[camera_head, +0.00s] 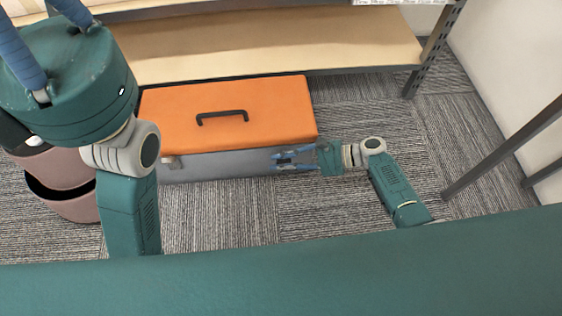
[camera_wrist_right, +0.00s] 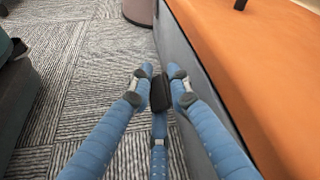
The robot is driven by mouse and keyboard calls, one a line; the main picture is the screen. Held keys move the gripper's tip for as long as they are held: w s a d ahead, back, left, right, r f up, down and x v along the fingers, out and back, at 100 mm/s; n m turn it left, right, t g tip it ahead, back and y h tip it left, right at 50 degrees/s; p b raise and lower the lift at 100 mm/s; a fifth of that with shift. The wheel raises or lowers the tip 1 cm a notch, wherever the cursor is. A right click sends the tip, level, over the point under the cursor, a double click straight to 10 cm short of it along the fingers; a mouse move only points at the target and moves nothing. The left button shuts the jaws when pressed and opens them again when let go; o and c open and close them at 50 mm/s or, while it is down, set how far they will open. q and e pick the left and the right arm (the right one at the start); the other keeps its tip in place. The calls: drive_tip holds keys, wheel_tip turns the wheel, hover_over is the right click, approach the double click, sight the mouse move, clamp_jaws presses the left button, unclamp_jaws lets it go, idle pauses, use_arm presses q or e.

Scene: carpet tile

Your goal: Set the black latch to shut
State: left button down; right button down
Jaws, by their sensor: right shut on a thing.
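A toolbox with an orange lid (camera_head: 225,98) and a grey body (camera_head: 222,166) stands on the carpet, its lid down. The black latch (camera_wrist_right: 160,95) is on the front of the toolbox, between my right gripper's fingers in the wrist view. My right gripper (camera_head: 282,158) is at the right part of the toolbox front, its blue fingers closed around the latch. In the head view the fingers mostly hide the latch. My left gripper (camera_head: 45,35) is at the upper left, with its fingertips out of frame.
A wooden shelf (camera_head: 270,43) on dark metal posts stands behind the toolbox. A pinkish bin (camera_head: 62,170) is at the left, partly hidden by my left arm. The carpet (camera_head: 230,215) before the toolbox is clear. A dark slanted bar (camera_head: 500,150) stands at the right.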

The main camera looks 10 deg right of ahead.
drive_tip(key=shift+w+a+r, duration=0.1)
drive_tip(key=shift+w+r, duration=0.3)
drive_tip(key=shift+r, duration=0.05)
idle(0.8)
